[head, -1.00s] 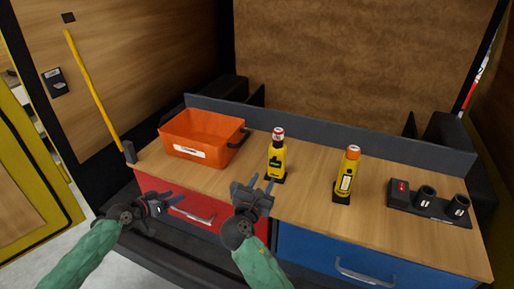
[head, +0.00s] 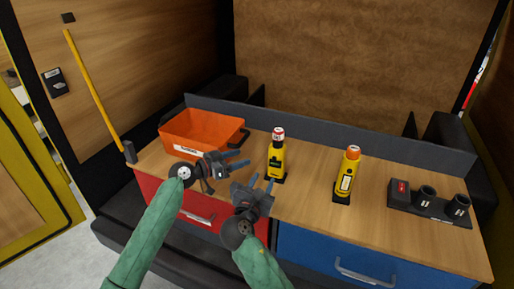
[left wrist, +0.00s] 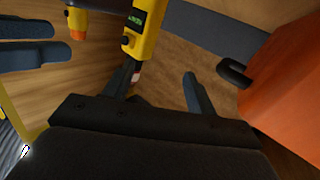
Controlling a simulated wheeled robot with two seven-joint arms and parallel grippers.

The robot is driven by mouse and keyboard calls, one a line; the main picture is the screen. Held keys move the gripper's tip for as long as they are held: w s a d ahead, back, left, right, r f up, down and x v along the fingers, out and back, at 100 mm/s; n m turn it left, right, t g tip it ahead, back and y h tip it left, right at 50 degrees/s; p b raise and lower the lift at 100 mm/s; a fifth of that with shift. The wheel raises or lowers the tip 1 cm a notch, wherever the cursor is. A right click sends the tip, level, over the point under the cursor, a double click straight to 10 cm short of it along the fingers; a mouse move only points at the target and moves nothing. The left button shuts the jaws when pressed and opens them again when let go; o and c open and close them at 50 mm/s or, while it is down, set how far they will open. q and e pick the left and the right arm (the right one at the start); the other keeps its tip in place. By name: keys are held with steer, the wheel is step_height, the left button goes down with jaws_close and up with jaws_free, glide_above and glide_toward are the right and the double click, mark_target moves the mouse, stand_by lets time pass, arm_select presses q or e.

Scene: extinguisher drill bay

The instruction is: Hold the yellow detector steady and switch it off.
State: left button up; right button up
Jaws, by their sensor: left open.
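Two yellow detectors stand upright on the wooden worktop. The nearer-to-middle yellow detector (head: 277,162) has a red-and-white cap and a dark display; the other yellow detector (head: 347,177) has an orange cap. In the left wrist view the first detector (left wrist: 147,38) shows a green-lit display and a black button (left wrist: 125,41); its cap is partly hidden by a finger. My left gripper (head: 246,160) is open and empty, just left of that detector, apart from its body. My right gripper (head: 262,182) is open and empty, in front of that detector, below my left gripper.
An orange bin (head: 192,132) stands left of my left gripper. A black holder (head: 432,205) with a red-marked block and two cups sits at the right. A dark rail (head: 330,136) edges the worktop's back. The worktop between the right detector and holder is clear.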

mark_target(273, 143)
arm_select(q)
steer(key=d+r, duration=0.1)
steer(key=d, duration=0.1)
steer(key=d+r+m+h, duration=0.1)
steer(key=d+r, duration=0.1)
steer(key=w+d+r+m+g, duration=0.1)
steer(key=d, duration=0.2)
steer(key=shift+r+h, duration=0.25)
steer(key=shift+h, duration=0.05)
steer(key=shift+x, duration=3.75)
jaws_close()
jaws_free()
